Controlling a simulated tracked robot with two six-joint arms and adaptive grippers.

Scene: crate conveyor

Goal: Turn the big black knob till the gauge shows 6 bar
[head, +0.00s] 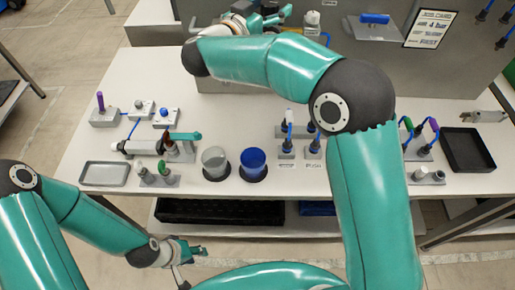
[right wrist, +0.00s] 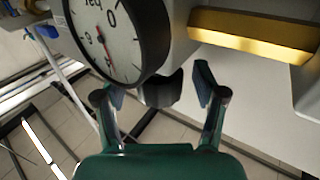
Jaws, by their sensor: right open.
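The big black knob (right wrist: 162,90) shows in the right wrist view, just below the round gauge. My right gripper (right wrist: 160,86) is open, with one finger on each side of the knob and a visible gap to it. The gauge (right wrist: 122,42) has a white dial, a black rim and a red mark; part of it is cut off and I cannot read its value. In the head view my right gripper (head: 268,18) is at the grey panel, and its arm hides the knob. My left gripper (head: 190,260) is open and empty in front of the table's near edge.
A yellow bar (right wrist: 250,34) is right of the gauge. A sign (head: 428,29) hangs on the panel.

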